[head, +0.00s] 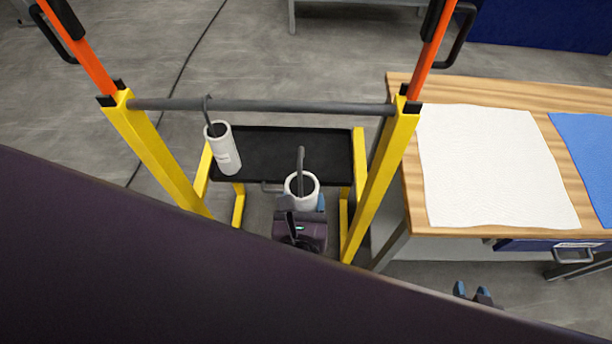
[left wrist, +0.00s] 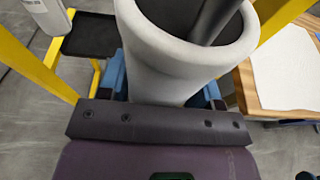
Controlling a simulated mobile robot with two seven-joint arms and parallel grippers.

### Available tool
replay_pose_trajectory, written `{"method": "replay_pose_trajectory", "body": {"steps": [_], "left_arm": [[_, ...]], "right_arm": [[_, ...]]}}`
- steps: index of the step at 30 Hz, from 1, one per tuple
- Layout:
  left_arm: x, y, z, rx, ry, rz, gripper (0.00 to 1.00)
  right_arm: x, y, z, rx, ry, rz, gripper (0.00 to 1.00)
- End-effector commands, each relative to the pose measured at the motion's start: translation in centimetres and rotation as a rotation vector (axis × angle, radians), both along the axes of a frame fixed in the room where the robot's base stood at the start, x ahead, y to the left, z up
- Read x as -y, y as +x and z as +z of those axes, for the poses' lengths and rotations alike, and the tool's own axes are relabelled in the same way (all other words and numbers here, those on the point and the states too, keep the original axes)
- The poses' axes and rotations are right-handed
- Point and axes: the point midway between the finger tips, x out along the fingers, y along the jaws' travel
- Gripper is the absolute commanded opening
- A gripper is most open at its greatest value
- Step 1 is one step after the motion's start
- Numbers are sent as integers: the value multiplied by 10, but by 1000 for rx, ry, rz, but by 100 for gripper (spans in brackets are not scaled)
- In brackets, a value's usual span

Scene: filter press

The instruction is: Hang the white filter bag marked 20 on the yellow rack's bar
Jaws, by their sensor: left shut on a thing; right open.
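My left gripper (head: 301,208) is shut on a white cylindrical filter bag (head: 302,184) with a dark hook (head: 300,160) rising from its open top. I cannot read a number on this bag. The held bag is upright, and its hook shows below the bar (head: 300,107) in the head view, apart from it. In the left wrist view the bag (left wrist: 170,60) sits between the blue fingers. The yellow rack (head: 380,180) carries the grey bar across its two posts. My right gripper (head: 474,293) is open and empty at the lower right, partly hidden.
Another white bag (head: 225,152) hangs by its hook near the bar's left end; its marking is too small to read. A black tray (head: 290,140) lies behind and below the bar. A wooden table (head: 410,180) with white and blue cloths stands at the right. The bar's middle and right are free.

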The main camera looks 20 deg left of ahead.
Motion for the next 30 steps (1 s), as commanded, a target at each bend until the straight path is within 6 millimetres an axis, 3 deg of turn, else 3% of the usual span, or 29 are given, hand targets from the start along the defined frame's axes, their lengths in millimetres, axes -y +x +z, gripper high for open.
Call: {"method": "replay_pose_trajectory", "body": {"steps": [8,30], "left_arm": [[6,-4,2,-2,8,20,42],[-7,40,1,-2,9,19,42]], "right_arm": [[1,-7,-6,-19,-1,-4,40],[1,-4,-1,-4,-1,-2,40]]}}
